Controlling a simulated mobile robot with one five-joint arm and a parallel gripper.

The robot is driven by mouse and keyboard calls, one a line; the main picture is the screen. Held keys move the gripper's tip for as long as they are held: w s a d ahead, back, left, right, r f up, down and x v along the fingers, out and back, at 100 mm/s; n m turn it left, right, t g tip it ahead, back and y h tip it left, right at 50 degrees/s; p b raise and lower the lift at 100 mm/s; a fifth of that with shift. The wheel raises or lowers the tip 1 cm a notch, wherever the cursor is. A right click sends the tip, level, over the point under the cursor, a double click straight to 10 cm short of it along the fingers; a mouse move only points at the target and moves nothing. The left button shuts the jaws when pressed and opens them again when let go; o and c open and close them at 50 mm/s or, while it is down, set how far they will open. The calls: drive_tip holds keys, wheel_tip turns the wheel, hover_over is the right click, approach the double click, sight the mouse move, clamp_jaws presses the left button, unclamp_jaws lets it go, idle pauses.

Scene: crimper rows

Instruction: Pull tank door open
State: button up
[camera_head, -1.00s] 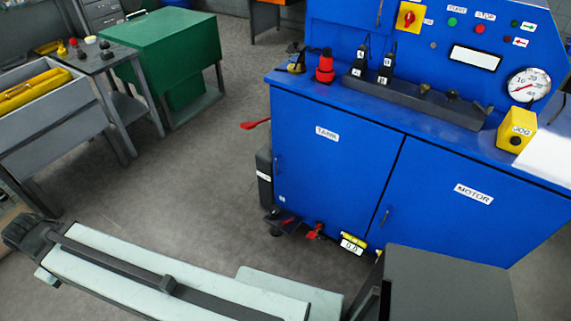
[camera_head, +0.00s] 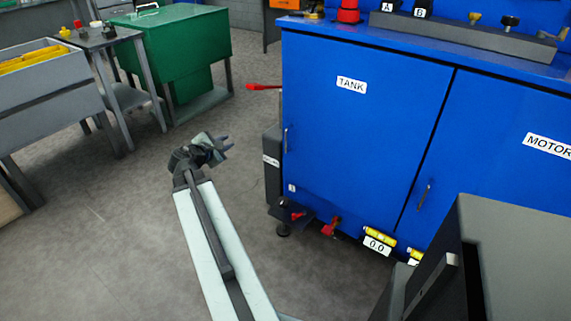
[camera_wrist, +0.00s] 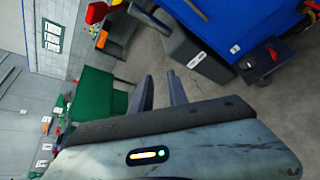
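The tank door (camera_head: 345,135) is a blue panel labelled TANK on the front of a blue cabinet. It looks shut, flush with the motor door beside it. Its slim dark handle (camera_head: 286,140) stands upright near the door's left edge. My gripper (camera_head: 228,144) is left of the handle and apart from it. In the wrist view my gripper's two dark fingers (camera_wrist: 162,90) stand apart with nothing between them. Part of the blue cabinet (camera_wrist: 245,18) shows there at the upper right; the handle cannot be made out in that view.
A dark grey box (camera_head: 272,160) stands against the cabinet's left side, with a red lever (camera_head: 263,87) above it. Red-handled valves (camera_head: 330,226) sit low at the cabinet's base. A green workbench (camera_head: 175,45) is at the back left. Open grey floor lies left of the cabinet.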

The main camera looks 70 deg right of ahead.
sight(286, 136)
drive_tip(key=s+d+f+n+g+h+b, duration=0.1)
drive_tip(key=s+d+f+n+h+b, duration=0.1)
drive_tip(key=s+d+f+n+b, duration=0.35)
drive_tip(key=s+d+f+n+h+b, duration=0.2)
drive_tip(key=s+d+n+b, duration=0.1)
drive_tip(key=s+d+b, duration=0.45)
drive_tip(key=d, duration=0.2)
drive_tip(key=s+d+p, duration=0.1)
drive_tip(key=d, duration=0.2)
drive_tip(key=s+d+p, duration=0.1)
drive_tip(key=d, duration=0.2)
drive_tip(key=shift+d+r, duration=0.15)
drive_tip(key=shift+r, duration=0.25)
drive_tip(key=shift+c, duration=0.3)
clamp_jaws()
